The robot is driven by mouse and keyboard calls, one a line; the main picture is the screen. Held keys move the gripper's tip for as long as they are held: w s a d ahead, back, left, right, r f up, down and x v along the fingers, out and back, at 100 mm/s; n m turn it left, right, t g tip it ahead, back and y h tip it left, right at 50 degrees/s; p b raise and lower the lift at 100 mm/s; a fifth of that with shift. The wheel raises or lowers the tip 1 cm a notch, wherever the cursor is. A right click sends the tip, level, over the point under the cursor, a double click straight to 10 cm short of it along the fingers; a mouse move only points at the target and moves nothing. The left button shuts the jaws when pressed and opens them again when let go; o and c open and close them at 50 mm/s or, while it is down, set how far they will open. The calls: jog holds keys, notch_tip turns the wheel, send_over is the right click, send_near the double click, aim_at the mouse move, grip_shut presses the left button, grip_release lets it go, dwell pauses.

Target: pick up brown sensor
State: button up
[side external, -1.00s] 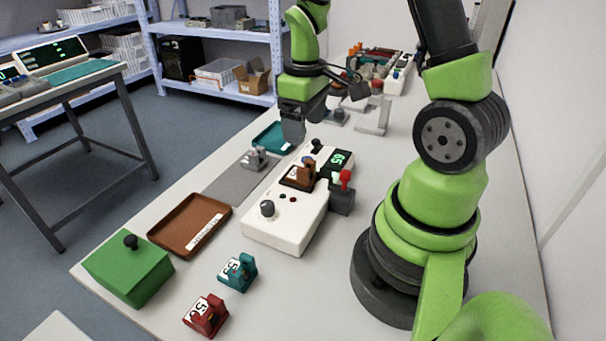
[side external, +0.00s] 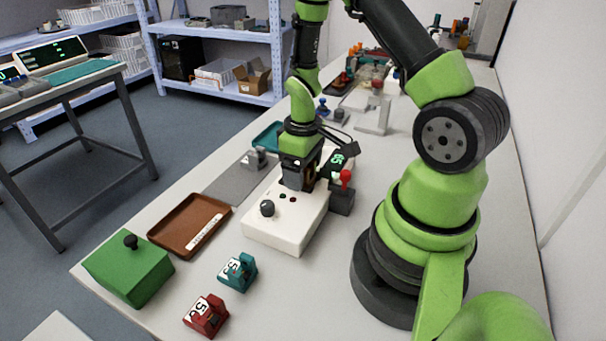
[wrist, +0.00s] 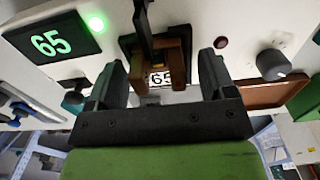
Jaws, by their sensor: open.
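The brown sensor (wrist: 174,62) sits on the white machine, with a white label reading 65 that shows in the wrist view. In the side view the sensor is mostly hidden behind my gripper (side external: 296,184), which is lowered over it. In the wrist view my gripper (wrist: 162,82) is open, with one finger on each side of the sensor and visible gaps between. The white machine (side external: 285,225) has a black knob and a green display reading 65 (wrist: 50,43).
A red-tipped lever (side external: 346,177) stands at the machine's right side. A brown tray (side external: 188,226), green box (side external: 130,270), teal sensor (side external: 238,271) and red sensor (side external: 206,314) lie in front. A grey mat (side external: 228,187) with a grey sensor (side external: 255,159) lies to the left.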

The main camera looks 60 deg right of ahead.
jog(key=c, duration=1)
jog(key=shift+r, duration=0.1)
notch_tip(320, 180, up, 10)
